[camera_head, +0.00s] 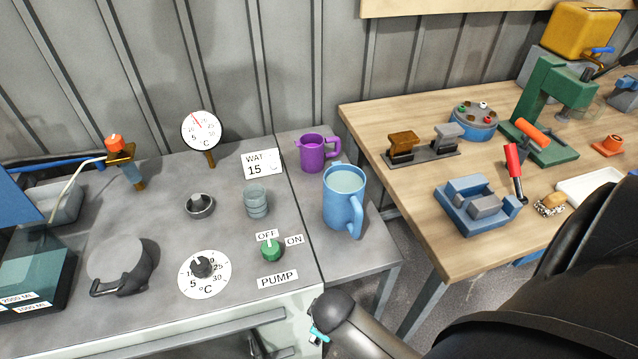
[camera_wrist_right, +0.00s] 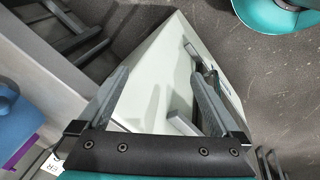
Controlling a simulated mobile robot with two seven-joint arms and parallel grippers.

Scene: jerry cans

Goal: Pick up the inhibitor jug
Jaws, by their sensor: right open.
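Two jugs stand on the narrow grey side table (camera_head: 365,260) in the head view. One is a small purple jug (camera_head: 314,152) at the back. The other is a taller blue jug (camera_head: 340,198) in front of it, upright, with its handle toward the front right. I see no label on either, so I cannot tell which is the inhibitor jug. My right gripper (camera_wrist_right: 157,58) is open in the right wrist view, with nothing held between its fingers. My left gripper is not in view.
Left of the jugs is a bath unit (camera_head: 160,240) with dials, a green pump knob (camera_head: 271,248) and a clear beaker (camera_head: 256,202). To the right, a wooden bench (camera_head: 420,200) holds a blue vise (camera_head: 480,205) and a green press (camera_head: 550,110). A gap separates it from the side table.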

